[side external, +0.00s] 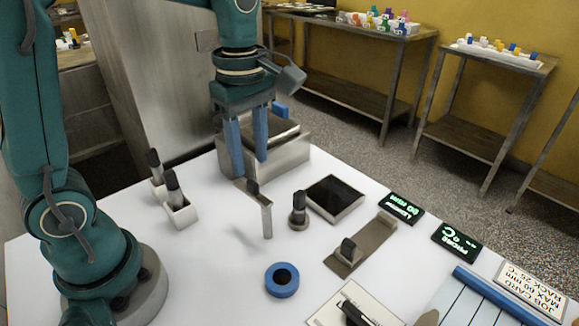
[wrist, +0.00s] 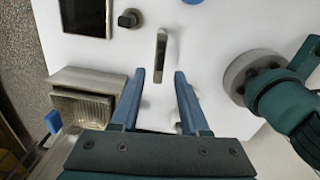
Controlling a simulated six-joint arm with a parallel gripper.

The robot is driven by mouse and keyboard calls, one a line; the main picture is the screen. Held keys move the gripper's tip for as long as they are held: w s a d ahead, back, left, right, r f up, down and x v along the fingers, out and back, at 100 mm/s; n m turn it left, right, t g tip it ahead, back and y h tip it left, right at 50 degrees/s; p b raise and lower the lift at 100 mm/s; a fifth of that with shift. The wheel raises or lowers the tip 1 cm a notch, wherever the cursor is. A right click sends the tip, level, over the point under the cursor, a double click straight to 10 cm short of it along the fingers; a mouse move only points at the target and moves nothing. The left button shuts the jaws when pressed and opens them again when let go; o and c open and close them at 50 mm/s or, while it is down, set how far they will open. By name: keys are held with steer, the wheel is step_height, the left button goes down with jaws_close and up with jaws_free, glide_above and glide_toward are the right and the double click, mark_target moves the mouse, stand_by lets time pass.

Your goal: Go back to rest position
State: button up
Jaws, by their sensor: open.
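My gripper (side external: 250,168) is above the white table, its two blue fingers pointing down and apart, with nothing between them. In the wrist view the open fingertips (wrist: 160,74) show at the lower middle. In the wrist view this tool (wrist: 161,52) appears as a narrow grey strip ahead of the fingertips. I cannot tell its exact gap from the fingers.
A metal box (side external: 292,158) stands close behind my gripper. A black-topped tray (side external: 335,196), a dark knob on a round base (side external: 298,212) and a blue ring (side external: 282,281) are nearby. White holders with black-handled tools (side external: 179,213) stand left.

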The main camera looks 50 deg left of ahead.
steer(key=shift+r, duration=0.2)
steer(key=shift+r, duration=0.3)
steer(key=s+d+m+t, duration=0.1)
steer(key=s+m+t, duration=0.4)
steer(key=m, duration=1.4)
steer(key=s, duration=0.4)
steer(key=shift+d+r+t, duration=0.25)
steer(key=shift+t, duration=0.05)
